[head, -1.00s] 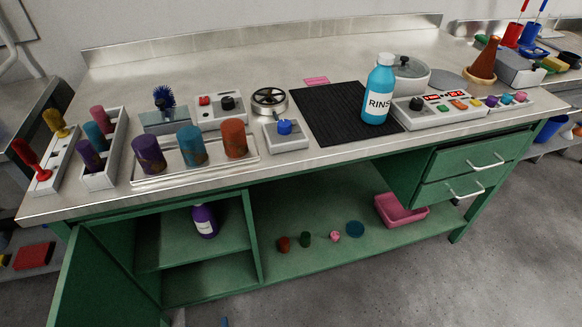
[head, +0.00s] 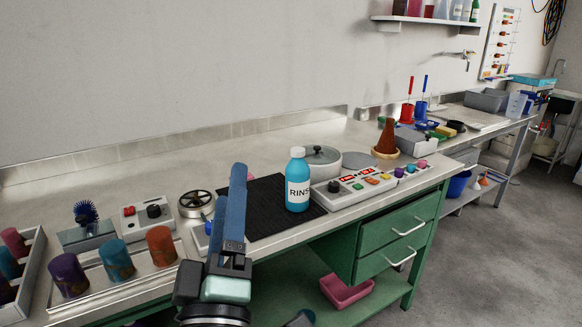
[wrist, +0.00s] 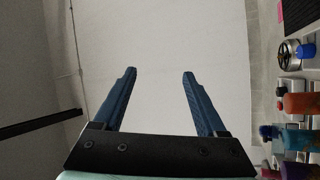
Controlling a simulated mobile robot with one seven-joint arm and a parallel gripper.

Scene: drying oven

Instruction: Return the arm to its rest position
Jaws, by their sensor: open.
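My gripper (head: 236,190) is raised in front of the bench in the head view, its blue fingers pointing up. In the wrist view my gripper (wrist: 158,72) shows two blue fingers spread apart with nothing between them. Behind them is only pale wall. In the head view the fingers overlap part of the black mat (head: 270,195) and a small device with a blue knob (head: 208,228). I cannot tell the exact gap to the bench, but no contact is visible.
A blue RINSE bottle (head: 298,185) stands on the mat, right of my gripper. Purple, teal and orange cups (head: 161,246) stand in a tray at left. A lidded pot (head: 322,160) and a control panel (head: 365,183) are farther right.

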